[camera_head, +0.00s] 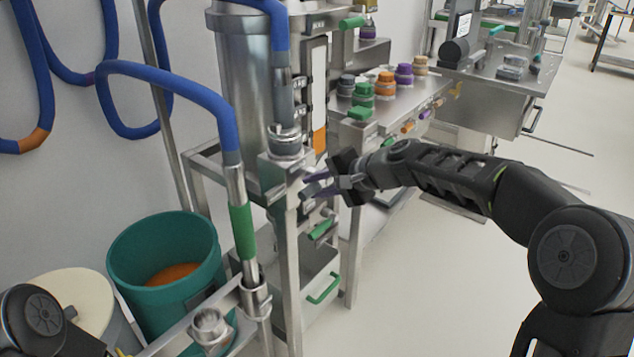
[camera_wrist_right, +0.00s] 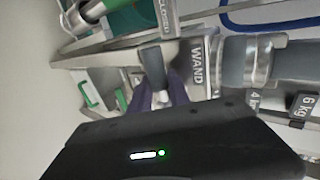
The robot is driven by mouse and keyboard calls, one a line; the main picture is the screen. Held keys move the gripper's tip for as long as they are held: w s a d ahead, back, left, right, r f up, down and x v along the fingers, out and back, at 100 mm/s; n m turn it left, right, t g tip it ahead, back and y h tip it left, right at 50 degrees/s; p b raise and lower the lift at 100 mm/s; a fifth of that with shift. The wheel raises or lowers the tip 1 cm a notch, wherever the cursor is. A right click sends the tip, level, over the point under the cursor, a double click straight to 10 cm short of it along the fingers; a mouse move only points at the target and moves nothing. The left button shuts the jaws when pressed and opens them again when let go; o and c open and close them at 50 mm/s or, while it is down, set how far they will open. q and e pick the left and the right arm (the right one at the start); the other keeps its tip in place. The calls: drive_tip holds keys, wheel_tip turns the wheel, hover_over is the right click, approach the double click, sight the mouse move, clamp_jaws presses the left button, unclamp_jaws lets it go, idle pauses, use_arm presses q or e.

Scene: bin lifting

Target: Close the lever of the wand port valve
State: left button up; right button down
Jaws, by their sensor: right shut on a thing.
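The wand port valve is a metal block (camera_head: 283,172) on the steel column below the blue hose's metal coupling. In the right wrist view its plate reads "WAND" (camera_wrist_right: 197,62). A short grey lever (camera_wrist_right: 151,62) stands out from it. My right gripper (camera_head: 316,186) reaches the valve from the right. Its purple-grey fingers (camera_wrist_right: 164,92) are shut on the lever, around its lower part, in the right wrist view. The gripper body hides part of the valve there. Part of my left arm shows at the lower left of the head view, but its gripper does not show.
A teal bin (camera_head: 125,245) with orange contents stands at the left. A wand with a green grip (camera_head: 242,230) on a blue hose stands close left of the valve. A steel bench (camera_head: 395,106) with coloured-capped jars is behind.

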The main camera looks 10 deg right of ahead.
idle(0.4)
drive_tip(key=c, duration=1.5)
unclamp_jaws()
drive_tip(key=v, duration=0.7)
drive_tip(key=shift+s+d+r, duration=0.2)
drive_tip(key=shift+d+r, duration=0.05)
